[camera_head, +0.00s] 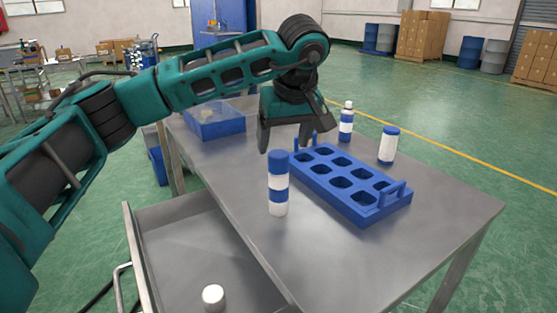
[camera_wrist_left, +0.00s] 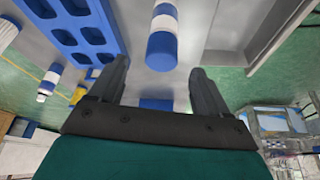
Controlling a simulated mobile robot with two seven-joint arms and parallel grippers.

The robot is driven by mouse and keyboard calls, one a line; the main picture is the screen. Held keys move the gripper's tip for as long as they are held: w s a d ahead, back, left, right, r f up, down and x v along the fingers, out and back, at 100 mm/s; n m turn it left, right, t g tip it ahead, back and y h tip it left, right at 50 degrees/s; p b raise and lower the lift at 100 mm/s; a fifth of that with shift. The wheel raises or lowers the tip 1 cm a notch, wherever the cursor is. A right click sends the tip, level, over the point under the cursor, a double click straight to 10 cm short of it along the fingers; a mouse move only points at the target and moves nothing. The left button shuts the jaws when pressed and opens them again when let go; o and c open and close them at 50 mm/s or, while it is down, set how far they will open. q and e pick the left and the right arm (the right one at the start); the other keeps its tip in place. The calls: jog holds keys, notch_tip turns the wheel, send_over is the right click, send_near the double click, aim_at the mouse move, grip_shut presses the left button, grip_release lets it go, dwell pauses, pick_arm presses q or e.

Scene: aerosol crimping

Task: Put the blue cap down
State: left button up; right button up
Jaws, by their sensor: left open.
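The blue cap (camera_head: 278,162) sits on top of an upright white can with a blue band (camera_head: 278,196), which stands on the table in front of the tray. The cap also shows in the left wrist view (camera_wrist_left: 161,51), beyond the fingertips and in line with the gap between them. My left gripper (camera_head: 285,140) is open, pointing down, just above and behind the capped can in the head view. In the left wrist view its two fingers (camera_wrist_left: 158,70) are spread wide with nothing held between them. My right gripper is not in view.
A blue tray with several empty pockets (camera_head: 375,212) lies right of the can. Behind it stand a blue-banded bottle (camera_head: 346,125) and a white container with a blue top (camera_head: 388,148). A blue bin (camera_head: 215,126) is at the back left. An open drawer (camera_head: 180,255) holds a white-topped object (camera_head: 213,294).

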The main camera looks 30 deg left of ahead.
aim_at(279, 154)
pick_arm(q)
jog(key=shift+x, duration=2.75)
jog(key=shift+s, duration=0.15)
jog(key=c, duration=1.1)
jog(key=shift+r, duration=0.15)
